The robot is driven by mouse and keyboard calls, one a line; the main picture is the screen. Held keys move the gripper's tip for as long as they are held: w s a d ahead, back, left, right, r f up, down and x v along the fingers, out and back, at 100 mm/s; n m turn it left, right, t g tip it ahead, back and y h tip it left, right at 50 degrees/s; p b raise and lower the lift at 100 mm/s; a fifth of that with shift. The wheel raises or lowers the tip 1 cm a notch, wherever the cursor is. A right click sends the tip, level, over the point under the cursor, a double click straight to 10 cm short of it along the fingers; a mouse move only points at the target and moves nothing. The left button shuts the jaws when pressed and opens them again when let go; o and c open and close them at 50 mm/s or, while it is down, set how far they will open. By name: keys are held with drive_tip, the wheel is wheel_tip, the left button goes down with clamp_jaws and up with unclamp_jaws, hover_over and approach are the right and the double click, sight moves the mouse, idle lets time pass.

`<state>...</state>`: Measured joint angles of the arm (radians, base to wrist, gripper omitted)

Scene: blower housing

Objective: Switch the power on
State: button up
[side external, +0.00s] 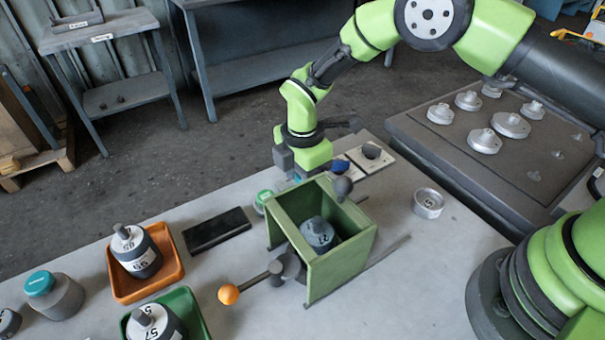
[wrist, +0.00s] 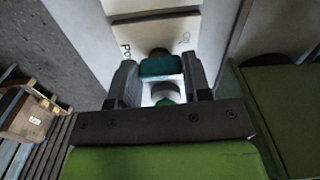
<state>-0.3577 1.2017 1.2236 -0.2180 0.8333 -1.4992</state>
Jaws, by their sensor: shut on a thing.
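A pale plate (side external: 371,157) with a dark round knob lies on the table behind the green box. The wrist view shows pale plate (wrist: 128,32) with partly hidden lettering starting "PO", and more small letters at its right. A dark rounded part (wrist: 158,52) shows on it, just beyond the fingers. My gripper (wrist: 160,72) is shut on a teal block (wrist: 160,66), one finger on each side. I cannot tell whether the block belongs to the switch. In the side view my gripper (side external: 300,176) points down behind the box, its fingertips mostly hidden. A blue knob (side external: 340,166) shows beside it.
The open green box (side external: 339,271) holds a grey numbered part (side external: 317,234) and stands close in front of my gripper. An orange-tipped lever (side external: 229,294) sticks out from it. A green-lidded jar (side external: 263,197), black tray (side external: 217,229) and orange bin (side external: 168,257) stand left. A metal cup (side external: 428,204) stands right.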

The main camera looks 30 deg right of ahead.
drive_tip(key=m, duration=0.3)
drive_tip(key=shift+m, duration=2.3)
drive_tip(key=o, duration=0.9)
wheel_tip(320, 180, up, 10)
